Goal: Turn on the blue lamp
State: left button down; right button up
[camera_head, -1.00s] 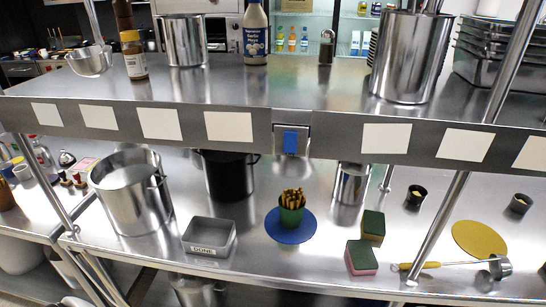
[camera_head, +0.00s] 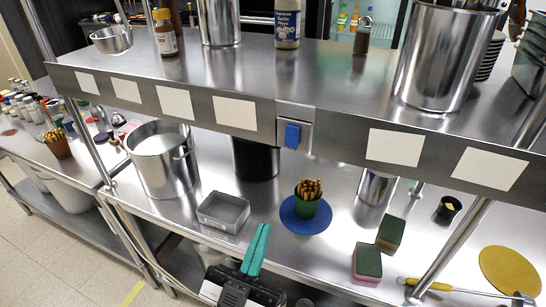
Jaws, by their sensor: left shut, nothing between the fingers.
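A small blue rectangular piece (camera_head: 292,135), which may be the blue lamp or its switch, sits on a metal box (camera_head: 306,113) on the front edge of the upper shelf. I cannot tell whether it is lit. My left gripper (camera_head: 264,230) has teal fingers and comes up from the bottom of the view. Its fingers are shut together and empty. It is well below the blue piece and a little left of it, in front of the lower counter, apart from everything. My right gripper is not in view.
The lower counter holds a grey tray (camera_head: 208,220), a green cup of fries (camera_head: 307,208) on a blue disc (camera_head: 291,223), sponges (camera_head: 367,263), a ladle (camera_head: 437,286) and a tall pot (camera_head: 177,178). The upper shelf (camera_head: 250,75) overhangs it. The space before the blue piece is clear.

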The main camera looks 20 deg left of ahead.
aim_at(290, 143)
pick_arm(q)
jog(key=shift+y, duration=0.3)
jog(key=p+x, duration=0.2)
jog(key=x, duration=0.2)
jog(key=p+x, duration=0.2)
jog(key=x, duration=0.2)
jog(key=p+x, duration=0.2)
jog(key=x, duration=0.2)
jog(key=shift+w+a+p, duration=0.3)
jog(key=shift+w+p, duration=0.05)
jog(key=shift+w, duration=0.1)
jog(key=shift+w+f, duration=0.1)
jog(key=shift+w, duration=0.25)
jog(key=shift+w+f+t+b, duration=0.3)
jog(key=shift+f+t+b, duration=0.2)
jog(key=shift+b, duration=0.65)
jog(key=shift+r+p, duration=0.3)
jog(key=shift+r, duration=0.05)
